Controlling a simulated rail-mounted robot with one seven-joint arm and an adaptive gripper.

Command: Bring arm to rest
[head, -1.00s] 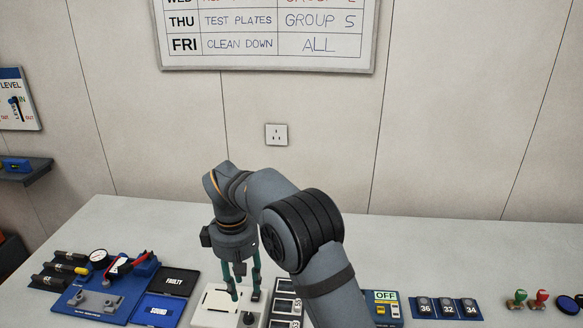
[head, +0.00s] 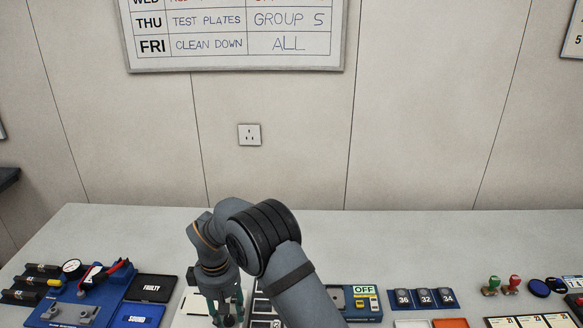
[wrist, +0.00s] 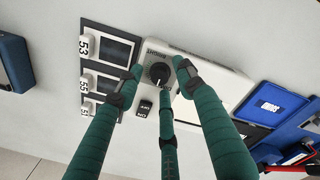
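My gripper (head: 226,308) has three green fingers and points down over the white unit (head: 188,318) on the bench. In the wrist view its fingertips (wrist: 157,82) are spread apart around a black round knob (wrist: 159,73) on the white unit (wrist: 235,75). No held object shows between the fingers. I cannot tell whether any finger touches the knob. My arm reaches in from the lower right and hides part of the bench in the head view.
Left of the unit are black FAULTY (head: 151,288) and blue SOUND (head: 139,315) trays and a blue gauge fixture (head: 100,285). Right are an OFF-marked box (head: 362,302), numbered blocks (head: 421,299) and stamps (head: 502,285). The bench's back strip (head: 400,235) is clear.

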